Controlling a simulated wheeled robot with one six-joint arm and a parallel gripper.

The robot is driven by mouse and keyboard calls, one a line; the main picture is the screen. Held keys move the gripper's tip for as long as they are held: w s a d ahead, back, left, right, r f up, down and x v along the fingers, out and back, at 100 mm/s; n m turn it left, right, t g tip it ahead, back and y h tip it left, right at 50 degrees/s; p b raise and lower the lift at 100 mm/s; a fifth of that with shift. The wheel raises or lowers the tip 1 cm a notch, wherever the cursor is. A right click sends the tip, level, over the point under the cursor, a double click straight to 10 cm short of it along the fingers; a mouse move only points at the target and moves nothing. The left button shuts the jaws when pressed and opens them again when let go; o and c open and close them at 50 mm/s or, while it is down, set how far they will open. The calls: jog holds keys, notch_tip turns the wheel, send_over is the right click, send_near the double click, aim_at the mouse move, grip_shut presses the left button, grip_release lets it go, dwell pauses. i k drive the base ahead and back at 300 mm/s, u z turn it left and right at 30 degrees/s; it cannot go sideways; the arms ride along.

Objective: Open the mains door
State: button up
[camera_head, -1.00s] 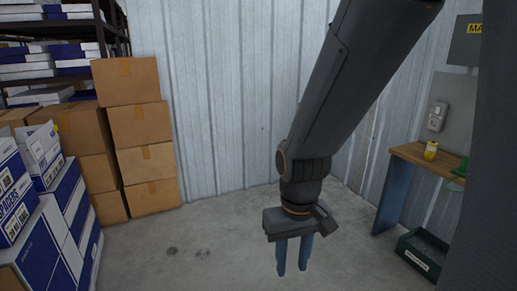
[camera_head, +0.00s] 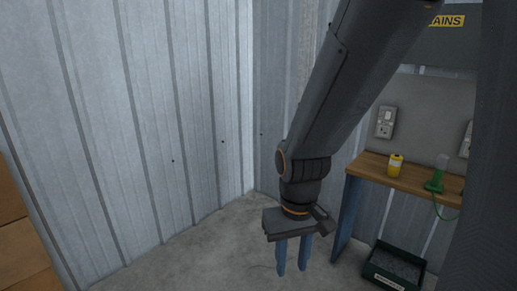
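The mains box (camera_head: 440,48) is a dark grey panel on the wall at the upper right, with a yellow label that reads "AINS" in the part that shows. My arm covers its left side and the picture's top edge cuts it off, so its door edges and any handle are hidden. My gripper (camera_head: 292,268) hangs fingers down in the lower middle, well below and left of the box. Its two fingers stand apart with nothing between them.
A wooden bench (camera_head: 415,178) on blue legs stands at the right, with a yellow container (camera_head: 395,165) and a green item (camera_head: 436,178) on it. A socket (camera_head: 386,122) is above it. A dark crate (camera_head: 395,267) sits on the floor. Cardboard boxes (camera_head: 20,235) are at the left edge.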

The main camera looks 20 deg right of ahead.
aim_at(452, 40)
jog(key=z, duration=0.7)
jog(key=i, duration=0.85)
jog(key=z, duration=1)
